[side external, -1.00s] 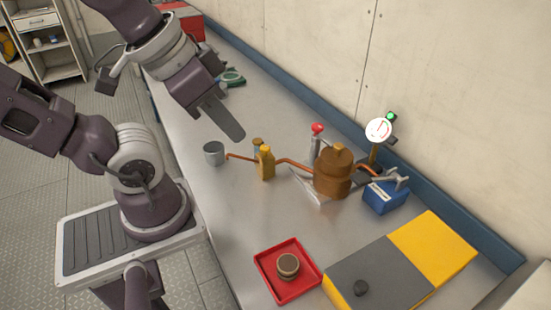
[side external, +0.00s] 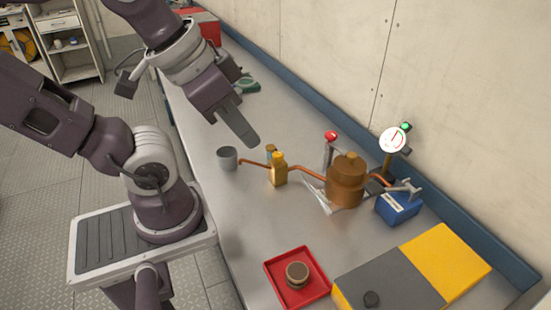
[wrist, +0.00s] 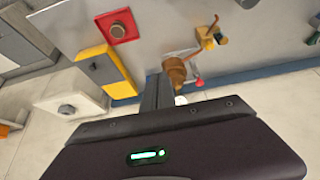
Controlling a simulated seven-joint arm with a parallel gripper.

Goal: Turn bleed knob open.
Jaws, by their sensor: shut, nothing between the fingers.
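A copper-brown canister (side external: 345,183) with a knob-like top (side external: 348,158) stands on the bench; it also shows in the wrist view (wrist: 175,72). A thin copper pipe (side external: 309,172) runs from it to a small brass-yellow fitting (side external: 278,172) and on toward a grey cup (side external: 228,158). A red-topped post (side external: 330,137) stands behind. I cannot tell which of these knobs is the bleed knob. My gripper (side external: 247,135) is shut and empty, above the bench near the cup, apart from everything. Its fingers (wrist: 157,92) show in the wrist view.
A round gauge (side external: 392,139) with a green light and a blue box (side external: 398,208) stand right of the canister. A red tray (side external: 275,270) holding a round brown item and a grey-and-yellow case (side external: 445,257) lie in front. The wall edges the bench.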

